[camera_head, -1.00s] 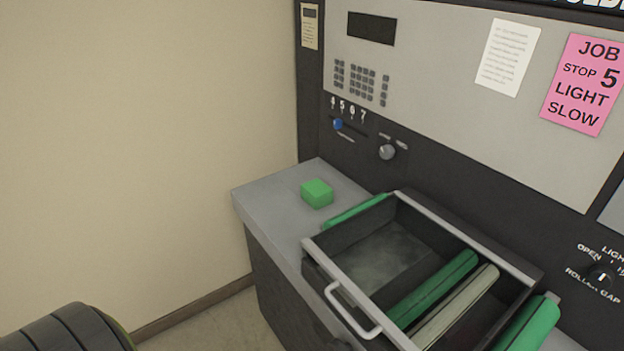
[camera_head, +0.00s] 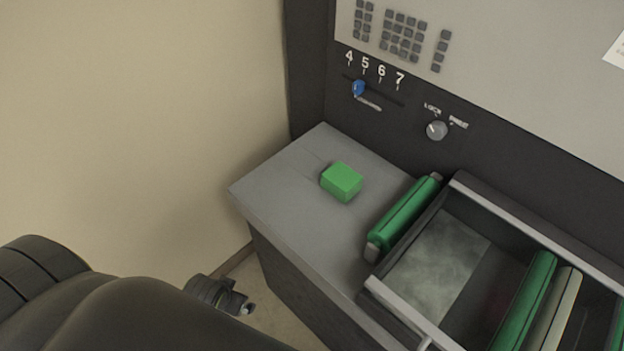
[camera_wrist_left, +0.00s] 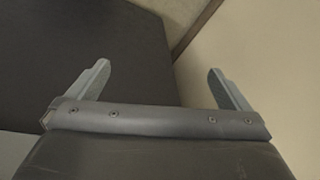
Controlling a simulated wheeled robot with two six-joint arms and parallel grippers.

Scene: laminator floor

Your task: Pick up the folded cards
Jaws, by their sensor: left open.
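A small green block (camera_head: 342,181) sits on the grey ledge at the left of the machine. I cannot tell whether it is the folded cards; nothing else in view looks like cards. My left gripper (camera_head: 238,302) is low beside the ledge's front left side, below and left of the green block and well apart from it. In the left wrist view my left gripper (camera_wrist_left: 158,78) is open, with its two fingers wide apart and nothing between them. My right gripper is not in view.
The grey ledge (camera_head: 285,185) is otherwise clear around the block. To its right are a green roller (camera_head: 404,216) and an open drawer (camera_head: 478,204) with more rollers. Behind stands a panel with a blue slider (camera_head: 358,88) and a knob (camera_head: 437,130). A beige wall (camera_head: 130,120) is at left.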

